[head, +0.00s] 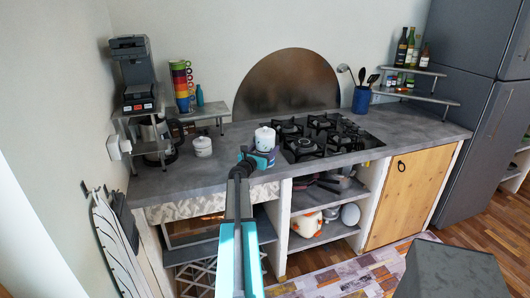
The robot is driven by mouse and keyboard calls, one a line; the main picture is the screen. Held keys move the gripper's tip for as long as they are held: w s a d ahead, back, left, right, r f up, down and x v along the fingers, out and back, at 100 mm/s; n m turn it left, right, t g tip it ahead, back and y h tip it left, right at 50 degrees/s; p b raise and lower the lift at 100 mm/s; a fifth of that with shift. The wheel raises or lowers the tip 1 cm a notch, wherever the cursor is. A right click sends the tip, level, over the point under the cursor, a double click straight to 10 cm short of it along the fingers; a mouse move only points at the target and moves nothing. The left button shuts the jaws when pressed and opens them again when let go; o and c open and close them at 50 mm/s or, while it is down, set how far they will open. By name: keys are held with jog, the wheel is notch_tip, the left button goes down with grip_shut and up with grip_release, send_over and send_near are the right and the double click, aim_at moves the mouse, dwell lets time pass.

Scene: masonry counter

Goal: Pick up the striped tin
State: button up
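A small light tin with a knobbed lid (265,139) stands on the grey counter, left of the hob. Darker teal and purple bands show below its white upper part, but I cannot tell whether these belong to the tin or to something else. My gripper (251,157) reaches over the counter's front edge and is at the tin's lower left side. The arm and gripper hide part of that side. I cannot tell whether the fingers touch the tin. A second white lidded tin (202,147) stands further left on the counter.
The black gas hob (318,138) is close on the right. A small shelf with a coffee machine (133,75) stands at the left, beside stacked colourful cups (182,86). The counter between the two tins is clear.

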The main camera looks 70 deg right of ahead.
jog(key=shift+r, duration=0.15)
notch_tip(320, 180, up, 18)
jog(key=shift+f+b, duration=0.1)
jog(key=shift+b, duration=0.85)
dwell(0.6)
